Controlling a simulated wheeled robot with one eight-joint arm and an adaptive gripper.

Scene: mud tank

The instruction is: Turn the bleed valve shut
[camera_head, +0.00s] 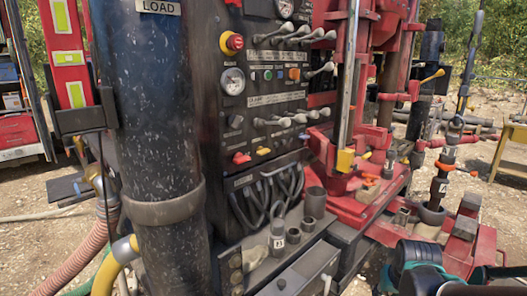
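I cannot tell for certain which fitting is the bleed valve. On the dark control panel (260,100), a small red handle (241,158) sits low on the left, with a small yellow handle (263,151) beside it. At the right, a yellow-tipped lever (433,76) sticks out from the red rig, and an orange-red handle (445,168) sits on an upright dark pipe. Whether any of these is open or shut does not show. Dark and teal parts of my arm show at the bottom right, apart from the panel. My gripper's fingertips are not visible.
A thick black cylinder (155,120) marked LOAD stands left of the panel. Hoses (100,245) lie at lower left. A grey box top (285,270) and red rig base (365,205) fill the front. A yellow stand (508,150) is at far right, with open gravel around.

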